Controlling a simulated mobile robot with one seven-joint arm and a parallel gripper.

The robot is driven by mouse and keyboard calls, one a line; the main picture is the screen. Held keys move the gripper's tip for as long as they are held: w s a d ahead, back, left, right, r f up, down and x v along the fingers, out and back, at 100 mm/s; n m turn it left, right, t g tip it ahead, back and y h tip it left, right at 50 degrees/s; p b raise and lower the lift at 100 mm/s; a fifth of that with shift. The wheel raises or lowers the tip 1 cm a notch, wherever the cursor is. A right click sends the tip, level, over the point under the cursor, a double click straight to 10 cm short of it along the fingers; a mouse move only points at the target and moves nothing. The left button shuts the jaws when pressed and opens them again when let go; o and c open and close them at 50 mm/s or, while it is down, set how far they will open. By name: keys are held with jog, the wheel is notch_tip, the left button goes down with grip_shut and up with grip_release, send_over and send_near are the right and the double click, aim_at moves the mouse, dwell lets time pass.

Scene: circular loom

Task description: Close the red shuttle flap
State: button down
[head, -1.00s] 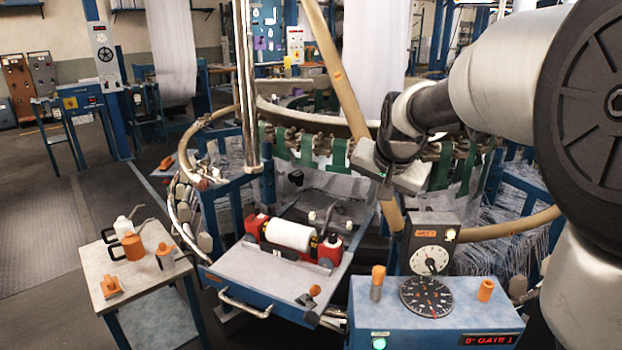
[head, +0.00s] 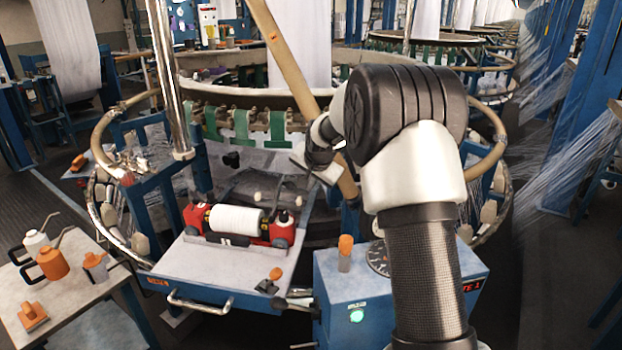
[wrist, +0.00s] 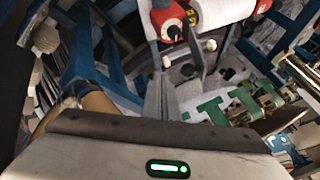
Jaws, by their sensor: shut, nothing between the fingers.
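The red shuttle (head: 283,233) has red end blocks around a white roll (head: 236,219) and sits on the back of a grey tray (head: 215,272). Behind the roll are two thin arms with white knobs (head: 258,196); I cannot tell whether they belong to the flap. In the wrist view a red end block (wrist: 167,22) and the white roll (wrist: 222,12) show at the top, beyond the knobs. My gripper (head: 318,168) is shut and empty, above and right of the shuttle, apart from it. Its fingers are hard to make out in the wrist view (wrist: 160,102).
A blue control box (head: 345,290) with a dial and orange-topped knob stands right of the tray. A side table (head: 75,310) with orange and white cans is at the left. A slanted tan pole (head: 285,60) passes by my gripper. Green straps (head: 241,125) hang behind.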

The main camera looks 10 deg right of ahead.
jog(key=w+a, duration=0.1)
jog(key=w+f, duration=0.1)
jog(key=w, duration=0.1)
jog(key=w+a+f, duration=0.1)
jog(key=shift+w+a+f, duration=0.15)
jog(key=shift+w+a, duration=0.1)
jog(key=shift+a, duration=0.05)
